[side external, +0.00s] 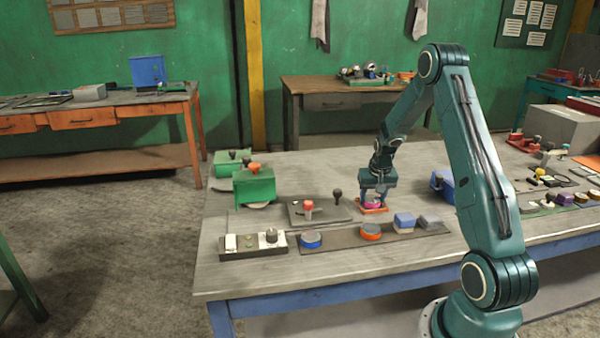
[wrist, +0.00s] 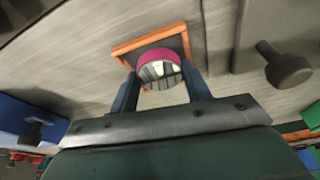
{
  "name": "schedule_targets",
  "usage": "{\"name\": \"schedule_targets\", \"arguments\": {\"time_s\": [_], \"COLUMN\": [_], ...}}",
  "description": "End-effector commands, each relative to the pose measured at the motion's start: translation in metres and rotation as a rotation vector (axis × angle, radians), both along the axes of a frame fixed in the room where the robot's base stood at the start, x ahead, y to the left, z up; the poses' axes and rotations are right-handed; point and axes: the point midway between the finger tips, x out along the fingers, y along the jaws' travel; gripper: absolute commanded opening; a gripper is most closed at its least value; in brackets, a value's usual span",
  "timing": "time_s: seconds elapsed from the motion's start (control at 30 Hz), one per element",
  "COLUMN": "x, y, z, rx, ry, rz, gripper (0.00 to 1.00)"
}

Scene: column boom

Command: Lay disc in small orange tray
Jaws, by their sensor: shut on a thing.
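The disc (wrist: 159,67) is magenta on its side with a shiny grey face. My gripper (wrist: 160,85) is shut on it, with one finger on each side. The small orange tray (wrist: 128,48) has a dark floor and a raised orange rim, and the disc shows over it in the wrist view. In the side view the tray (side external: 373,211) lies on the table under my gripper (side external: 374,200), and a bit of the magenta disc (side external: 375,205) shows between the fingers. I cannot tell whether the disc touches the tray floor.
In front of the tray, a dark strip (side external: 400,239) holds an orange-sided disc (side external: 371,231), a blue-sided disc (side external: 311,239) and blue and grey blocks. A plate with knobs (side external: 320,214) lies to the left. A blue box (side external: 442,185) stands close on the right.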

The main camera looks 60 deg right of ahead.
Motion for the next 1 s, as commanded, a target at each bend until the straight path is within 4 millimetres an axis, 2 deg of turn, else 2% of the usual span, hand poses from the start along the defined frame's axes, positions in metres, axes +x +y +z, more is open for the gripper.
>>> {"name": "schedule_targets", "arguments": {"time_s": [0.23, 0.27, 0.37, 0.77, 1.0], "x": [0.000, 0.000, 0.000, 0.000, -0.002], "y": [0.000, 0.000, 0.000, 0.000, 0.002], "z": [-0.002, -0.003, -0.003, 0.000, 0.014], "rx": [-0.002, 0.001, 0.000, -0.001, -0.002], "ry": [-0.001, 0.001, 0.000, -0.001, -0.001], "rz": [0.000, 0.000, 0.000, 0.000, 0.000], "gripper": [0.13, 0.50, 0.70, 0.70, 0.70]}}
